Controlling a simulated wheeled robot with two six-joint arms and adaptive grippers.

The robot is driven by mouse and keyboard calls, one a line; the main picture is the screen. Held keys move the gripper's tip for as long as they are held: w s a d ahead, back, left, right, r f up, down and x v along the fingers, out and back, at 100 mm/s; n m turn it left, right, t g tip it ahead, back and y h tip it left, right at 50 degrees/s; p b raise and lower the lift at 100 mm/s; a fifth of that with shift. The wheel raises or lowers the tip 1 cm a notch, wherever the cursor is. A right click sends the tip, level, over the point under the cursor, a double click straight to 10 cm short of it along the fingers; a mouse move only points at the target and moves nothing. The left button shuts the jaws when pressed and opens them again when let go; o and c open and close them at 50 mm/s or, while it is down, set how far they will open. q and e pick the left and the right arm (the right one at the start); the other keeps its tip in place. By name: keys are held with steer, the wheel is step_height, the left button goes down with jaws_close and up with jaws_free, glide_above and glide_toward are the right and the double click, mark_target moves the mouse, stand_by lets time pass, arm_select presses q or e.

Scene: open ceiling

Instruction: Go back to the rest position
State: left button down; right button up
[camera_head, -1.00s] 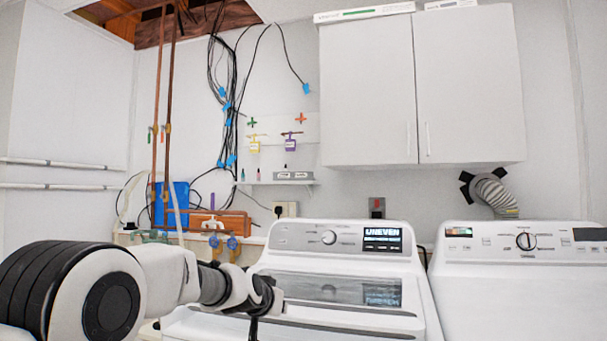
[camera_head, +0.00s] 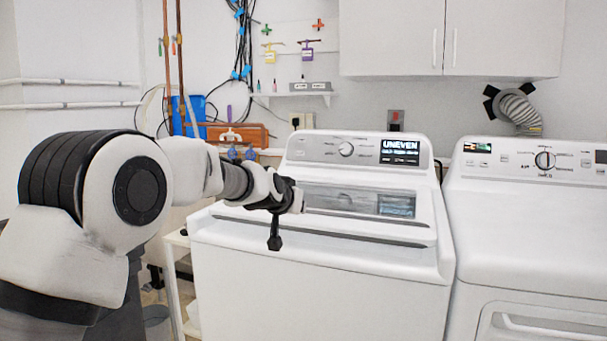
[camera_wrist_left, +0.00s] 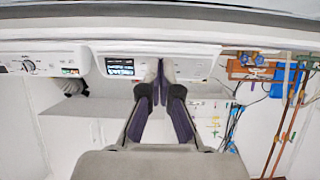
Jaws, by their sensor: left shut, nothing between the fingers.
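My left arm comes in from the left in the head view. Its wrist and left gripper (camera_head: 290,195) are in front of the washer's (camera_head: 320,260) lid, with a black part hanging below the wrist. In the left wrist view the gripper's two dark fingers (camera_wrist_left: 161,68) meet at their tips. The gripper is shut and holds nothing. The wrist picture is upside down, with the washer's display (camera_wrist_left: 120,67) just left of the fingertips. My right gripper is in neither view.
A white dryer (camera_head: 530,220) stands right of the washer. White wall cabinets (camera_head: 450,40) hang above. A small shelf (camera_head: 290,95), pipes (camera_head: 178,70) and a blue container (camera_head: 188,110) are at the back wall. A white stand (camera_head: 172,265) is left of the washer.

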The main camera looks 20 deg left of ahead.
arm_select(q)
steer(key=s+f+b+v, duration=0.1)
steer(key=b+v, duration=0.2)
steer(key=v, duration=0.8)
step_height(320, 180, down, 28)
steer(key=g, duration=0.5)
steer(key=s+f+g, duration=0.3)
steer(key=s+f, duration=0.9)
steer(key=f, duration=0.2)
steer(key=s+f+g, duration=0.4)
steer(key=s+f, duration=0.8)
steer(key=f, duration=0.3)
steer(key=s+d+f+g, duration=0.1)
steer(key=s+f, duration=0.1)
steer(key=s, duration=0.8)
steer(key=s+f+g, duration=0.1)
steer(key=s+f, duration=0.1)
steer(key=s, duration=0.8)
step_height(320, 180, up, 21)
steer(key=w+t+p, duration=0.1)
steer(key=p, duration=1.9)
steer(key=shift+w+d+r+n, duration=0.2)
steer(key=shift+w+d+n, duration=0.15)
steer(key=shift+n, duration=0.05)
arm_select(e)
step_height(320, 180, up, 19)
